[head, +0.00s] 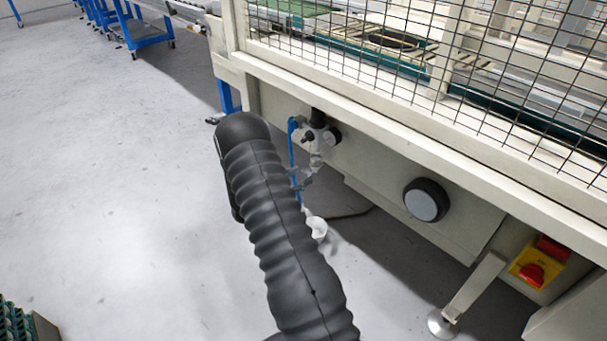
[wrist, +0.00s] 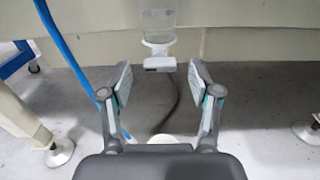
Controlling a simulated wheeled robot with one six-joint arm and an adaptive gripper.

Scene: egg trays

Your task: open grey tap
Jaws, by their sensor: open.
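In the wrist view a small light grey piece, which looks like the grey tap (wrist: 160,63), hangs below a clear bowl (wrist: 158,24) with a white ring. My gripper (wrist: 160,76) is open, one finger on each side, with the tap framed between the fingertips. I see a gap on both sides, and no touch. How far ahead the tap lies is hard to tell. In the head view the air unit (head: 316,134) with black knobs is mounted under the machine's edge, beside my dark ribbed arm. The tap is too small to make out there.
A blue hose (wrist: 66,45) runs down left of my gripper; it also shows in the head view (head: 292,150). The machine frame (head: 380,125) with a mesh guard stands above.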

